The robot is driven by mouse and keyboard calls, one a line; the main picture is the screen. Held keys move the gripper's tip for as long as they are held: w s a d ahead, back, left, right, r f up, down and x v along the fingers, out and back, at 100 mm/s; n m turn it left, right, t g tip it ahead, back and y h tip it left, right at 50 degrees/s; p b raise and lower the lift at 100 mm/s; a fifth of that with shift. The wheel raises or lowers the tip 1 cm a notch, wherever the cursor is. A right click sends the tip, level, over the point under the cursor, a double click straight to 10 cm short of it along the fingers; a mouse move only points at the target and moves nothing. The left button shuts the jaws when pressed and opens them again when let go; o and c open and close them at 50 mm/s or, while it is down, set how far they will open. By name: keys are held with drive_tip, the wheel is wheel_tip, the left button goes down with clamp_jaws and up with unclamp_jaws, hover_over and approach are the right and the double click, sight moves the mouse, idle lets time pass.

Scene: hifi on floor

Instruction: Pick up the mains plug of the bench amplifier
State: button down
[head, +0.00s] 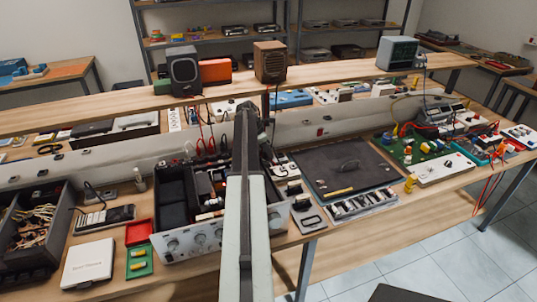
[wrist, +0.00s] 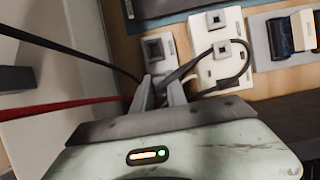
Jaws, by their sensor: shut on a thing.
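The bench amplifier (head: 192,242) stands left of my arm in the head view, with an open top and a knobbed pale front. In the wrist view my gripper (wrist: 161,88) has its two grey fingers close together around a small dark piece with a black cable, which I take as the mains plug (wrist: 162,84). The fingers hide most of it. The black cable (wrist: 243,66) loops to the right over a white socket block (wrist: 222,66). My arm hides the fingertips in the head view.
A second pale block (wrist: 156,48) stands just beyond the fingers. Red and black leads run in from the left. A dark mat (head: 347,166) and a board of parts (head: 364,203) lie right of my arm; a shelf with speakers (head: 270,62) runs behind.

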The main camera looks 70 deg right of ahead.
drive_tip(key=shift+r+p, duration=0.55)
drive_tip(key=shift+r, duration=0.05)
wheel_tip(320, 180, up, 3)
drive_tip(key=p, duration=0.3)
drive_tip(key=shift+r, duration=0.1)
drive_tip(key=s+a, duration=1)
drive_tip(key=a, duration=0.2)
drive_tip(key=shift+s+a+r+p, duration=0.2)
drive_tip(key=shift+r+p, duration=0.1)
drive_tip(key=shift+p, duration=0.1)
